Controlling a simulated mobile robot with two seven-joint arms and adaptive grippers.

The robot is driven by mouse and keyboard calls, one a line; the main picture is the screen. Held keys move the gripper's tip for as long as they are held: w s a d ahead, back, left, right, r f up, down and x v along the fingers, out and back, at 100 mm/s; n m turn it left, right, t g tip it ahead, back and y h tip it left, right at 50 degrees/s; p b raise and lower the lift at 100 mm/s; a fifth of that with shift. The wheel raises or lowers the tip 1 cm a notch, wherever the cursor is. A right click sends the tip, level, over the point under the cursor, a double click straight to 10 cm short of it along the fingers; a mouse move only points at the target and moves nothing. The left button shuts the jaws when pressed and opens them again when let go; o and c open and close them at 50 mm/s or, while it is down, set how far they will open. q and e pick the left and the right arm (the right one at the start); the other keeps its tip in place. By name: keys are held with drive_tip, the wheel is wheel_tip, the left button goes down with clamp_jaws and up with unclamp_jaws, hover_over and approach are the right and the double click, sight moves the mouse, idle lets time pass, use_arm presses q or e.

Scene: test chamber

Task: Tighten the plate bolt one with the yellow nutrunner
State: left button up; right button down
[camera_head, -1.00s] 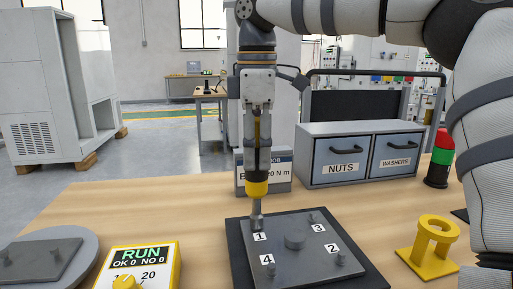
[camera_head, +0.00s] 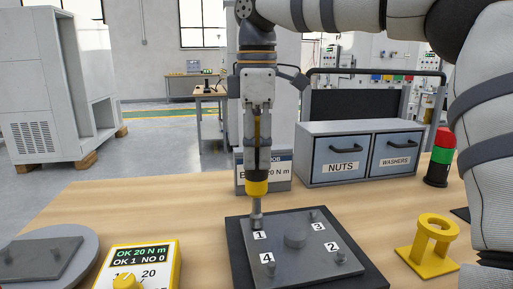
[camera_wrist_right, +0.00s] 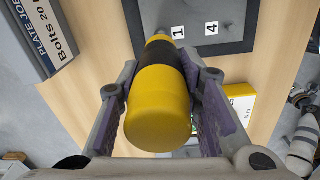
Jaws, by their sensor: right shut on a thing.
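My right gripper (camera_head: 257,130) is shut on the yellow nutrunner (camera_head: 257,186), which it holds upright. In the right wrist view the nutrunner (camera_wrist_right: 160,105) sits between both fingers, its black band and yellow body showing. Its lower tip is down at the corner of the grey plate (camera_head: 285,268) beside label 1, and bolt one is hidden under it. Bolts show beside labels 2, 3 and 4. The controller box (camera_head: 150,266) reads "OK 20 N m" and "OK 1 NO 0". My left gripper is out of view.
A yellow stand (camera_head: 431,243) is right of the plate. Behind are the NUTS and WASHERS drawers (camera_head: 362,157), a job sign (camera_head: 277,172) and a signal tower (camera_head: 439,158). A round grey disc (camera_head: 85,262) bearing a plate is at left.

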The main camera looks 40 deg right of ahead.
sight(257, 118)
drive_tip(key=shift+w+d+r, duration=0.1)
drive_tip(key=shift+w+r, duration=0.05)
drive_tip(key=shift+r, duration=3.35)
